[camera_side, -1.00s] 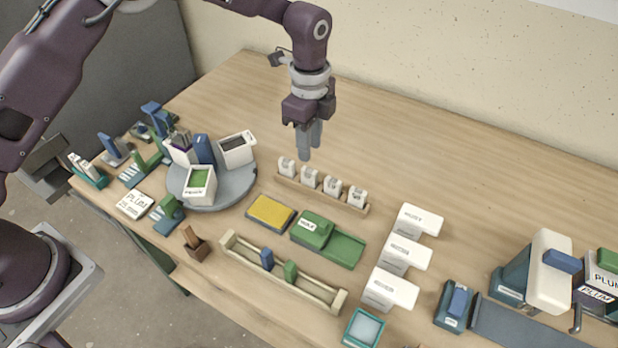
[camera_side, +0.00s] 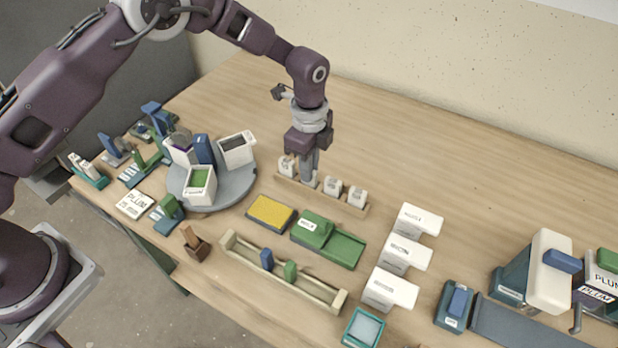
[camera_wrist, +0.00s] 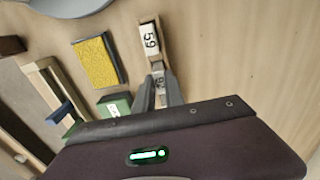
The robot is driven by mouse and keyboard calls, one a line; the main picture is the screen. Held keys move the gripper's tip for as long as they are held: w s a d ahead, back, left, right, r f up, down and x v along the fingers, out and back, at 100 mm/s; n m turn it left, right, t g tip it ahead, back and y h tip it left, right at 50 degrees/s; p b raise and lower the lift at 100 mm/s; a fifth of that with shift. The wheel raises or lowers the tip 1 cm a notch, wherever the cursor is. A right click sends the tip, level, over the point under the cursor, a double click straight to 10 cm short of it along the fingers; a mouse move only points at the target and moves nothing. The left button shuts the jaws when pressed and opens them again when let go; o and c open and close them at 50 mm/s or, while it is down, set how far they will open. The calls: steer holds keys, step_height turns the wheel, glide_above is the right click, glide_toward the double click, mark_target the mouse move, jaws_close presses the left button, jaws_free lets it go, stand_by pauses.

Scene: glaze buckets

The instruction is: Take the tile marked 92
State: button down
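A wooden rack (camera_side: 292,182) holds several upright white tiles in a row. My gripper (camera_side: 309,181) points straight down at the second tile from the left, which its fingers mostly hide in the side view. In the wrist view, my gripper (camera_wrist: 160,84) has one finger on each side of a tile (camera_wrist: 158,75); its number is partly covered and I cannot read it surely. I cannot tell whether the fingers press on it. The tile beyond it (camera_wrist: 151,40) seems to read 59. The numbers on the other tiles (camera_side: 332,186) are too small to read in the side view.
A grey turntable (camera_side: 232,190) with bins stands left of the rack. A yellow pad (camera_side: 270,212), a green box (camera_side: 318,232) and a long wooden trough (camera_side: 300,286) lie in front. White blocks (camera_side: 404,254) stand to the right. The table behind the rack is clear.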

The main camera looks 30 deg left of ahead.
steer(key=shift+r, duration=3.8)
